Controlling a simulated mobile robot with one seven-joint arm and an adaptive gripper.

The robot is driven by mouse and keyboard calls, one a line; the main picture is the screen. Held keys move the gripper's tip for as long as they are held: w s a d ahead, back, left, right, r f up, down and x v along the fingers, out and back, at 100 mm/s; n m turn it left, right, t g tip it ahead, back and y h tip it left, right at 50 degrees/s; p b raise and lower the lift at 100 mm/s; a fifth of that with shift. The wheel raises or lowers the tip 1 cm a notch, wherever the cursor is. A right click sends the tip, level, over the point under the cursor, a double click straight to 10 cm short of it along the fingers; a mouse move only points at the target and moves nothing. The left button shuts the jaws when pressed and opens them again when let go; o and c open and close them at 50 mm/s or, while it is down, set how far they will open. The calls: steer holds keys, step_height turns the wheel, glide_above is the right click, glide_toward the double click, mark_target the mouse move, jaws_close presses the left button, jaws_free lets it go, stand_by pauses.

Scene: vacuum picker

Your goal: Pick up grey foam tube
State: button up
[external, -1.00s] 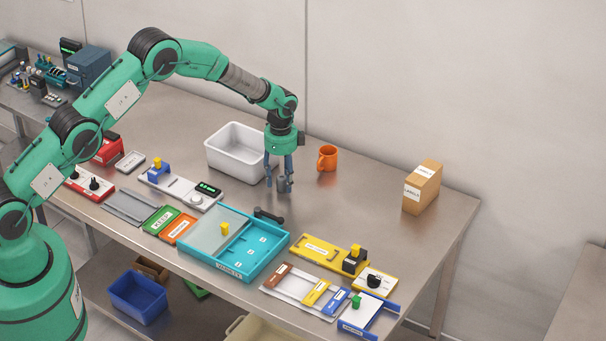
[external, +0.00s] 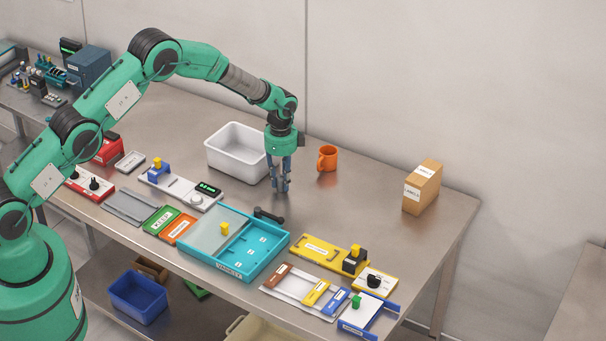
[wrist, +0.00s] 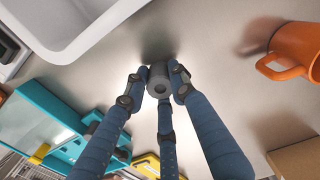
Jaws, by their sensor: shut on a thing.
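The grey foam tube (wrist: 158,74) shows in the wrist view as a short dark grey cylinder with a round hole in its end. My gripper (wrist: 157,90) has blue jointed fingers, and their tips are closed around the tube. In the external view my gripper (external: 281,187) points straight down at the table, to the right of the white bin. There the fingers mostly hide the tube. I cannot tell whether the tube touches the table.
The white bin (external: 209,150) stands left of my gripper and the orange mug (external: 327,159) to its right. A teal tray (external: 283,247) and a dark handle-shaped tool (external: 268,215) lie in front. A cardboard box (external: 427,193) stands farther right. The table between mug and box is clear.

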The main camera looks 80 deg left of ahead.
mark_target(283, 176)
steer(key=shift+r, duration=0.2)
step_height(283, 176, up, 2)
steer(key=shift+w+r, duration=0.1)
steer(key=shift+r, duration=0.45)
steer(key=s+d, duration=0.2)
steer(key=s, duration=0.2)
steer(key=s+d+r, duration=0.1)
steer(key=s+d, duration=0.2)
steer(key=s, duration=0.2)
steer(key=s+d+b, duration=0.1)
steer(key=s+d, duration=0.1)
steer(key=s, duration=0.3)
steer(key=shift+s+d+r, duration=0.15)
steer(key=shift+d+r, duration=0.05)
steer(key=shift+r, duration=0.1)
